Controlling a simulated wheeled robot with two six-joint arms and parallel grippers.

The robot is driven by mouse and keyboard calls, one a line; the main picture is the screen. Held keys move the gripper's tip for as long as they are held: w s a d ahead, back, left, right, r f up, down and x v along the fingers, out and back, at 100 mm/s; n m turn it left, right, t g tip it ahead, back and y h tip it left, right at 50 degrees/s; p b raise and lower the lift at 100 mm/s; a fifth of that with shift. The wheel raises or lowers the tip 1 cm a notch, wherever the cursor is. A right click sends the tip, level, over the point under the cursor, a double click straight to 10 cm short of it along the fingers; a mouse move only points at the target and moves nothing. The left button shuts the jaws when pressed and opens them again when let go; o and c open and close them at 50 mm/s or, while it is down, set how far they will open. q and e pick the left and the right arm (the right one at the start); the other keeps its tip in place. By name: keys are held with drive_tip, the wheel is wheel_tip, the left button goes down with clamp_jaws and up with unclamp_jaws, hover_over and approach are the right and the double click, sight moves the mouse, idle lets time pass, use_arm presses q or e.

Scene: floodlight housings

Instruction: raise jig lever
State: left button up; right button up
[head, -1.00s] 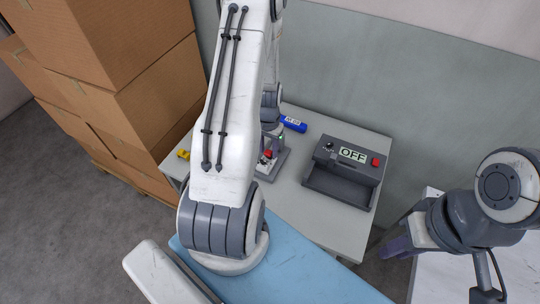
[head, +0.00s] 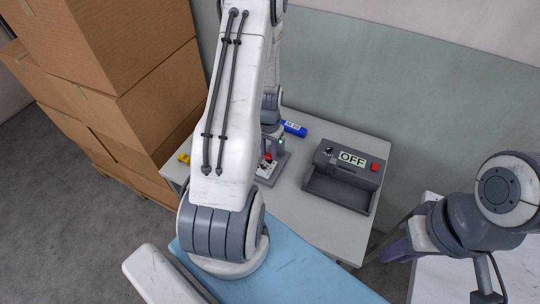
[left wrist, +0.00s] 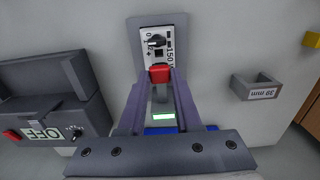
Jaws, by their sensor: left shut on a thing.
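The jig (head: 272,172) is a grey plate on the table, mostly hidden behind my left arm in the head view. In the left wrist view, the jig (left wrist: 140,28) shows a dial, a label reading 150 and a red lever knob (left wrist: 160,73). My left gripper (left wrist: 160,80) is shut on the red knob, its fingers on both sides of it. A lit green strip (left wrist: 163,116) shows between the fingers. The lever's tilt is hard to tell. My right gripper (head: 394,251) hangs at the right, away from the jig; its finger gap is unclear.
A grey box marked OFF (head: 342,178) with a red button stands right of the jig. A blue labelled cylinder (head: 294,129) lies behind it. A yellow piece (head: 184,157) and a holder marked 39 mm (left wrist: 258,85) are nearby. Cardboard boxes (head: 125,75) stand left.

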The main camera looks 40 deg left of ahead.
use_arm(q)
drive_tip(key=shift+w+r, duration=0.15)
drive_tip(key=shift+r, duration=0.1)
drive_tip(key=shift+w+a+r+p, duration=0.1)
drive_tip(key=shift+w+r+p, duration=0.1)
drive_tip(key=shift+r+p, duration=0.2)
idle(0.4)
drive_tip(key=shift+w+r, duration=0.2)
drive_tip(key=shift+r, duration=0.1)
drive_tip(key=shift+w+p, duration=0.15)
drive_tip(key=shift+p, duration=0.2)
drive_tip(key=shift+w+a+r, duration=0.1)
drive_tip(key=shift+r, duration=0.05)
drive_tip(key=shift+w+r, duration=0.25)
drive_tip(key=shift+w+p, duration=0.1)
drive_tip(key=shift+p, duration=0.2)
